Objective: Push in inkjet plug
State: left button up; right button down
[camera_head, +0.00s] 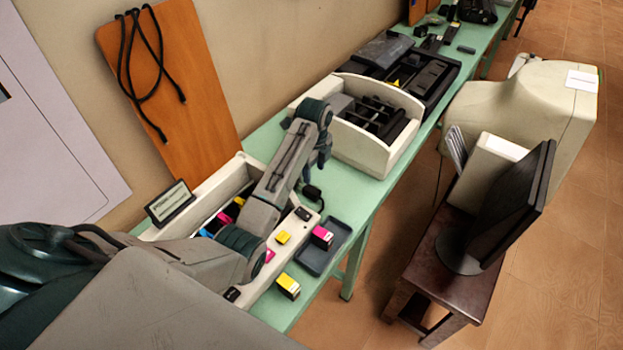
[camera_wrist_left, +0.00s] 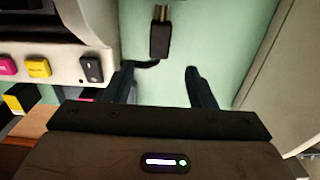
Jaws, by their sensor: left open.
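The inkjet plug (camera_head: 312,192) is a small black plug on the green table, beside the right end of the white inkjet printer (camera_head: 299,229). In the left wrist view the plug (camera_wrist_left: 160,38) shows metal prongs pointing up the picture, and its black cable runs left toward the printer (camera_wrist_left: 60,30). My left gripper (camera_head: 318,160) hangs over the table near the plug. In the left wrist view its fingers (camera_wrist_left: 159,80) are open and empty, with the plug ahead of the gap between them. No socket can be made out. My right gripper is not in view.
Coloured ink cartridges, a yellow one (camera_head: 288,286) and a magenta one (camera_head: 322,237), stand by the printer near a dark tray (camera_head: 337,243). A rocker switch (camera_wrist_left: 92,70) is on the printer's corner. A second opened white machine (camera_head: 372,153) stands farther along the table.

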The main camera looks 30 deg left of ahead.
aim_at(313, 190)
pick_arm(q)
notch_tip(313, 190, down, 9)
jog(key=shift+a+p, duration=0.15)
jog(key=shift+p, duration=0.9)
jog(key=shift+f, duration=0.4)
jog(key=shift+f, duration=0.1)
